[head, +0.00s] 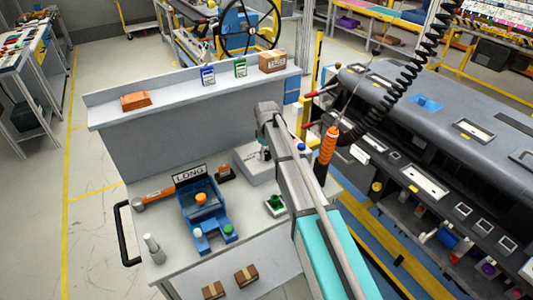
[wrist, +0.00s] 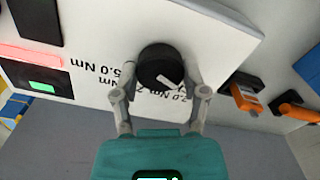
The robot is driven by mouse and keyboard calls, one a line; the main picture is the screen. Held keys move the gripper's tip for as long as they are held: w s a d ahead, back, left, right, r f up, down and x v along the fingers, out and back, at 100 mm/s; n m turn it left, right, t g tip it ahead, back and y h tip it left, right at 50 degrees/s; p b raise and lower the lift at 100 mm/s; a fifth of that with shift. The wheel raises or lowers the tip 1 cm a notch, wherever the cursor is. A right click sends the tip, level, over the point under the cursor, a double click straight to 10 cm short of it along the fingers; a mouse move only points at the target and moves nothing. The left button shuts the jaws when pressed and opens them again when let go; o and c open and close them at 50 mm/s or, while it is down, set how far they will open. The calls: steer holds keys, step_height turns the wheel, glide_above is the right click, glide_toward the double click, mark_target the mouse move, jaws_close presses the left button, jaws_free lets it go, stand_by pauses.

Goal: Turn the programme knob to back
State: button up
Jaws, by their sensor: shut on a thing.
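The programme knob (wrist: 158,62) is a round black knob with a white pointer mark, on a pale panel (wrist: 105,20) in the wrist view. Its mark points to the lower right in that view, towards the "2.0 Nm" print. Other print reads "5.0 Nm", and one label is partly hidden. My gripper (wrist: 164,72) is shut on the knob, one finger on each side. In the head view my gripper (head: 265,152) is at the pale box (head: 255,170) on the bench, and my arm hides most of the knob.
A red strip (wrist: 28,52) and a green display (wrist: 42,87) are left of the knob. Orange-and-black items (wrist: 243,97) lie to the right. On the bench are a blue fixture (head: 205,215), a "LONG" sign (head: 189,174) and a green part (head: 275,203). A raised shelf (head: 190,88) stands behind.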

mark_target(267, 153)
steer(key=shift+m, duration=0.7)
steer(key=o, duration=1.2)
steer(key=shift+c, duration=0.2)
steer(key=shift+n, duration=0.4)
steer(key=shift+n, duration=0.4)
step_height(267, 153, up, 14)
steer(key=p, duration=1.3)
steer(key=shift+f+p, duration=0.15)
steer(key=shift+p, duration=0.25)
